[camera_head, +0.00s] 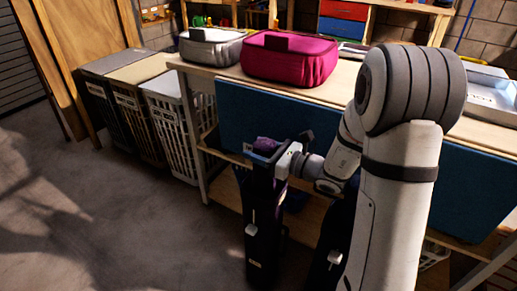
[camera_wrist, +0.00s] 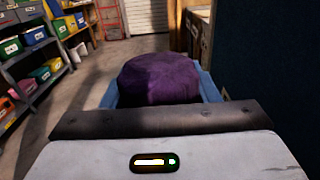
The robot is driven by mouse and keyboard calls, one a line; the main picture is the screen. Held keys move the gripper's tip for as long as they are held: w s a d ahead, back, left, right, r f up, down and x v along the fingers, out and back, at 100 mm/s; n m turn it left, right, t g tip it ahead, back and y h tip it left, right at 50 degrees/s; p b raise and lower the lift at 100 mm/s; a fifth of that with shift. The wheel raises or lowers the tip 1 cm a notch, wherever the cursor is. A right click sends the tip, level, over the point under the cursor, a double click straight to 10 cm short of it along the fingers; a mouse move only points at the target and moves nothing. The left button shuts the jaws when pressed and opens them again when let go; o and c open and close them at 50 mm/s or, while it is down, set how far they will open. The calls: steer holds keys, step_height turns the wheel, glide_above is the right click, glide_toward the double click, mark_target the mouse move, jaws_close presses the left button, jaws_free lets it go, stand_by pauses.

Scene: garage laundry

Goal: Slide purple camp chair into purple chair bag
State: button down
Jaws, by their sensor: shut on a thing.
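The purple camp chair shows as a rounded purple fabric end (camera_wrist: 160,78) between the blue fingers of my gripper in the wrist view. In the head view a small patch of the purple chair (camera_head: 267,143) shows at my gripper (camera_head: 262,153), which is shut on it in front of the workbench. Directly below stands a tall, dark, upright bag (camera_head: 263,235) with a pale tag. A second dark upright bag (camera_head: 337,232) stands to its right, partly behind my arm. Which one is the purple chair bag, and whether the chair's lower end is inside it, I cannot tell.
The workbench (camera_head: 222,76) stands behind my gripper, with a blue panel (camera_head: 285,118) along its front and a lower shelf. A magenta bin (camera_head: 290,60) and a grey bin (camera_head: 212,48) sit on top. Laundry hampers (camera_head: 172,120) stand at left. The left floor is clear.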

stand_by(0.4)
steer(key=shift+f+b, duration=0.3)
steer(key=shift+b, duration=0.05)
steer(key=c, duration=0.7)
jaws_free()
steer(key=shift+c, duration=0.2)
steer(key=o, duration=0.3)
steer(key=shift+f, duration=0.1)
step_height(320, 180, up, 30)
steer(key=p, duration=2.3)
steer(key=shift+r, duration=0.25)
